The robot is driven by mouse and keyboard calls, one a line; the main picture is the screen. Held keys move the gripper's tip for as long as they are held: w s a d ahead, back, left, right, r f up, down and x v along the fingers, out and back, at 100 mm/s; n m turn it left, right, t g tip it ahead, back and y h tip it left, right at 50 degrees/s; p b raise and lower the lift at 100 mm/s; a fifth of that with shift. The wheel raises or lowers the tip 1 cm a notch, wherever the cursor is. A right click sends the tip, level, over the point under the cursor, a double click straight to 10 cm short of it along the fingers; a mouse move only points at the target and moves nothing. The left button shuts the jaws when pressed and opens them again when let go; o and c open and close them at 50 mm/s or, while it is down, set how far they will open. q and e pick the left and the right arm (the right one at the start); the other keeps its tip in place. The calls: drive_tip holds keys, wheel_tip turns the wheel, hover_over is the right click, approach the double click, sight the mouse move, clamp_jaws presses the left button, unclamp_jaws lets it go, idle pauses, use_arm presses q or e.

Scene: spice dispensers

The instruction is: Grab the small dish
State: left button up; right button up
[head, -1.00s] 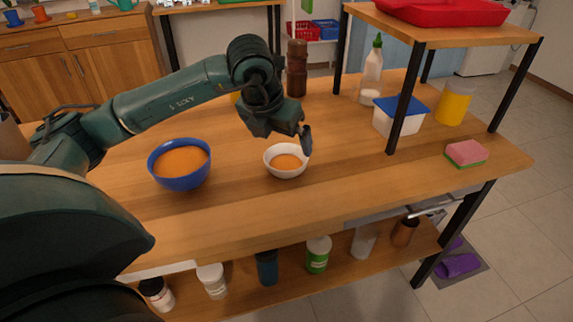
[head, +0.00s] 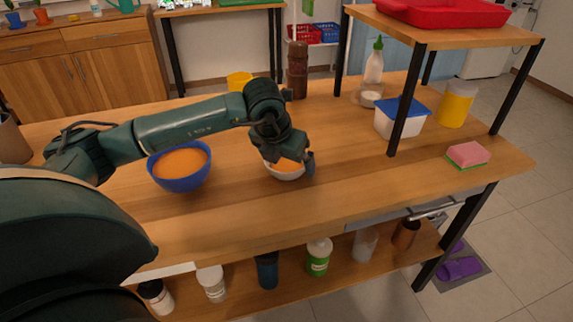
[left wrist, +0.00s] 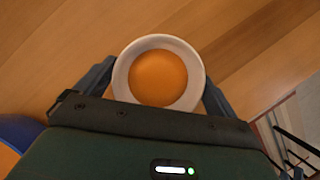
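The small dish (head: 284,176) is a white bowl with orange contents, on the wooden table (head: 330,200) in the head view. My left gripper (head: 290,160) is low over it and hides its far part. One finger shows just right of the dish. In the left wrist view the dish (left wrist: 118,78) lies between the two spread fingers of the left gripper (left wrist: 158,78), one on each side close to the rim. Whether they touch the rim is unclear. My right gripper is not in view.
A blue bowl (head: 180,183) with orange contents stands left of the dish, below my left forearm. A brown grinder (head: 297,72) stands behind. A blue-lidded tub (head: 392,123) and a pink sponge (head: 468,154) are to the right. The table's front is clear.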

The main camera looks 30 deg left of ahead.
use_arm(q)
drive_tip(key=c, duration=0.6)
drive_tip(key=shift+c, duration=0.3)
drive_tip(key=shift+r, duration=0.2)
